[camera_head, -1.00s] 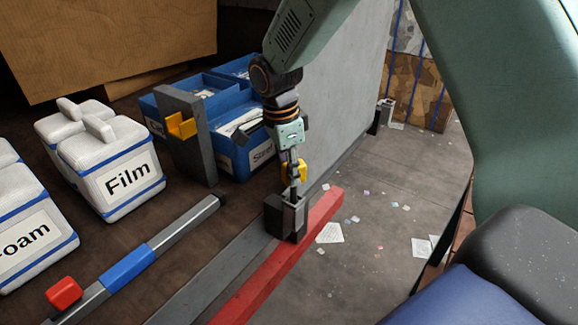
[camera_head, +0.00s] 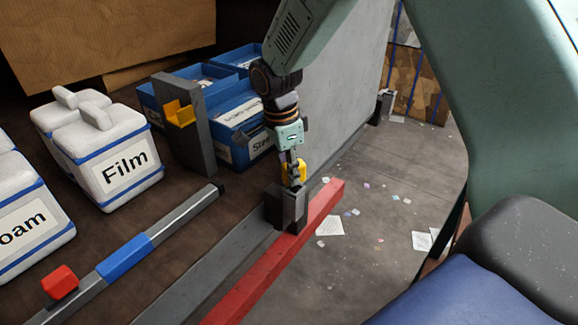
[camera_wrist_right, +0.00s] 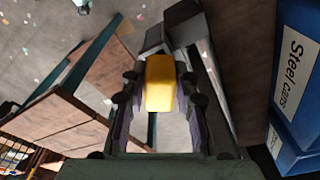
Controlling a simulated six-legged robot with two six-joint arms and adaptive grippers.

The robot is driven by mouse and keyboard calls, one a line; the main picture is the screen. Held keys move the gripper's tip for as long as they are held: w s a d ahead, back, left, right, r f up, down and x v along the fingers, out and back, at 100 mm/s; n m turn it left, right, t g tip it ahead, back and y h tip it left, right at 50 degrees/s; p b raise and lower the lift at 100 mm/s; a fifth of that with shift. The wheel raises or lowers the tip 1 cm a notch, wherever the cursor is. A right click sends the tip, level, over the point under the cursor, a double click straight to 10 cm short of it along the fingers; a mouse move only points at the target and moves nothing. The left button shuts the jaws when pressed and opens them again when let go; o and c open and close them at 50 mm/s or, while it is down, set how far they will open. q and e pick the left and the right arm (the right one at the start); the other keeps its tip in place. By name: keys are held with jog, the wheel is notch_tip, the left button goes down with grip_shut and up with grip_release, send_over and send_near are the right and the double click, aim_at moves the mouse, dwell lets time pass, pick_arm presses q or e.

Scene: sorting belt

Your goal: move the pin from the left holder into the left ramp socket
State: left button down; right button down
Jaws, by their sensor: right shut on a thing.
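The pin has a yellow handle (camera_head: 297,173), held in my right gripper (camera_head: 292,168), which is shut on it. In the right wrist view the yellow handle (camera_wrist_right: 160,82) shows between the two fingers. The pin is directly over a grey block-shaped ramp socket (camera_head: 291,208) at the red rail. Its lower end is at the top of the socket; how far it is inside cannot be told. A grey upright holder (camera_head: 193,140) with an empty-looking yellow bracket (camera_head: 180,114) stands to the left. My left gripper is out of view.
Blue bins (camera_head: 225,128) stand behind the holder, and white lidded boxes (camera_head: 110,160) at the left. A red rail (camera_head: 265,275) runs beside the socket. A grey bar with a blue sleeve (camera_head: 124,258) and red knob lies at the front left. Paper scraps litter the floor at right.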

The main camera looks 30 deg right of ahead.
jog(key=shift+f, duration=0.35)
jog(key=c, duration=0.9)
grip_release()
jog(key=shift+r, duration=0.1)
jog(key=shift+c, duration=0.2)
notch_tip(320, 180, up, 12)
jog(key=a, duration=0.1)
jog(key=shift+a, duration=0.2)
